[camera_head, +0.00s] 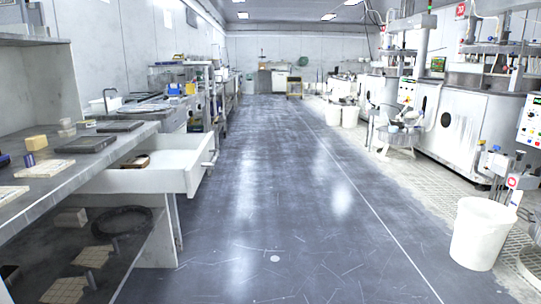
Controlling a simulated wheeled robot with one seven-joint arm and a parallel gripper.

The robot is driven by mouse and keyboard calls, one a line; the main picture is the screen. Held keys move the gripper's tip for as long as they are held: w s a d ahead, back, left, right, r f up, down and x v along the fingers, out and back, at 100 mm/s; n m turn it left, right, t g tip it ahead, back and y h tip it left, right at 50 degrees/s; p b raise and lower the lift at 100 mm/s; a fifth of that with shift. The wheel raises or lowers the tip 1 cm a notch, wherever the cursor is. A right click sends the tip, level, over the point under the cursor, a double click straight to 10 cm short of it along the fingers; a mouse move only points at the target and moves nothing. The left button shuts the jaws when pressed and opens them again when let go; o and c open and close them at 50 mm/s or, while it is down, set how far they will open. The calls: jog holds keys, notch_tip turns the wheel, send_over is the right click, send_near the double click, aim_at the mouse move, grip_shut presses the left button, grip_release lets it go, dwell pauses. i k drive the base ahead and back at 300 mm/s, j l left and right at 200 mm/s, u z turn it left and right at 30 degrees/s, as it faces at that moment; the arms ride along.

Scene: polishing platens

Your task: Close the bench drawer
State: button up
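The bench drawer (165,179) is white and stands pulled out of the grey bench (110,153) on the left, sticking into the aisle. Its front panel (202,172) faces right and carries a bar handle (211,158). A brown item (135,162) lies inside the drawer near the bench. My gripper is not in view, and nothing touches the drawer handle.
The wide dark floor aisle (270,200) is clear in front of the drawer. A white bucket (481,233) stands at the right near the polishing machines (482,117). Under the bench, an open shelf (135,246) holds tiles and a dark ring.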

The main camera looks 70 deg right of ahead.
aim_at(178, 163)
jog(key=l+z, duration=0.75)
jog(key=l, duration=0.2)
jog(key=i+l+z, duration=0.1)
jog(key=l+z, duration=0.25)
jog(key=i+l+u, duration=0.2)
jog(key=l, duration=0.2)
jog(key=k+j, duration=0.05)
jog(key=k, duration=0.05)
